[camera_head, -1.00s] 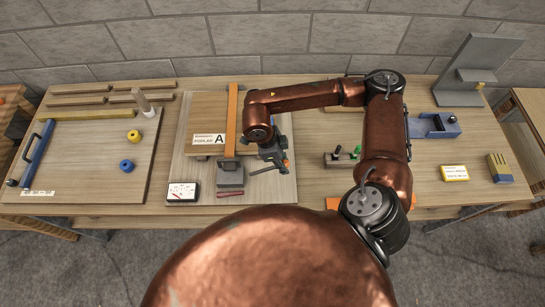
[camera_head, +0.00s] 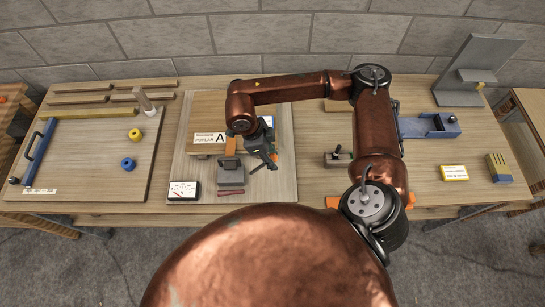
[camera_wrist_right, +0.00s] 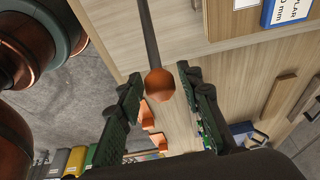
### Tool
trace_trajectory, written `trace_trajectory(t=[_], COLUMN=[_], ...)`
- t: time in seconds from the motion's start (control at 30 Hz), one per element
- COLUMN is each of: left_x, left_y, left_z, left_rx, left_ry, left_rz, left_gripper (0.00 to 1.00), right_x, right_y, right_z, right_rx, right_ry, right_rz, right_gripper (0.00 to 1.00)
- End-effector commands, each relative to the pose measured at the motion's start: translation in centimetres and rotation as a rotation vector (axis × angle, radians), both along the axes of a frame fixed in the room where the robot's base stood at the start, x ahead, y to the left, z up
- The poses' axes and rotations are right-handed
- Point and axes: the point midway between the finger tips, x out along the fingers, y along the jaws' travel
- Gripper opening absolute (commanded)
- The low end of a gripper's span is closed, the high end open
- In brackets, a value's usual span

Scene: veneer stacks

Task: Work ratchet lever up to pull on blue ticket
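My right gripper (camera_head: 264,162) is over the right part of the veneer board, just right of the grey ratchet body (camera_head: 230,170). In the right wrist view its two dark fingers (camera_wrist_right: 160,76) are apart. An orange ball knob (camera_wrist_right: 160,84) on a dark rod, apparently the ratchet lever, shows between the fingertips, with gaps on both sides. The veneer stack (camera_head: 203,108) lies behind the ratchet. A blue-edged ticket (camera_wrist_right: 287,11) reading POPLAR is on the stack, mostly hidden in the head view. My left gripper is out of view.
A white gauge card (camera_head: 184,190) lies left of the ratchet and a dark red stick (camera_head: 231,192) in front of it. A clamp block (camera_head: 338,158) stands to the right. A board with blue and yellow rings (camera_head: 127,164) lies at the left.

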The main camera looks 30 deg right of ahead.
Motion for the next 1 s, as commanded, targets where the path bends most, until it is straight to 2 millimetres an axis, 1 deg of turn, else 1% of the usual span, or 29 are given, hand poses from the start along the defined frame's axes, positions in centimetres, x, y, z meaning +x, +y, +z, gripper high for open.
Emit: trace_trajectory(t=[0.03,0.1,0.47,0.57,1.0], left_x=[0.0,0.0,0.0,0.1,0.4], left_y=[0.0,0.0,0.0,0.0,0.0], left_z=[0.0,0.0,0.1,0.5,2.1], left_rx=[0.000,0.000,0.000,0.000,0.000], left_ry=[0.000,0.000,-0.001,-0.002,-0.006], left_rz=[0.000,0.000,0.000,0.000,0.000], left_gripper=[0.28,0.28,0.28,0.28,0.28], right_x=[0.0,0.0,0.0,0.1,0.8], right_y=[0.0,0.0,0.0,0.2,1.3], right_z=[0.0,0.0,0.2,0.9,4.9], right_rx=[-0.001,0.000,-0.001,-0.002,-0.002], right_ry=[0.001,0.001,0.002,0.001,0.001], right_rz=[0.000,0.000,0.000,0.000,0.000], right_gripper=[0.38,0.43,0.43,0.43,0.43])
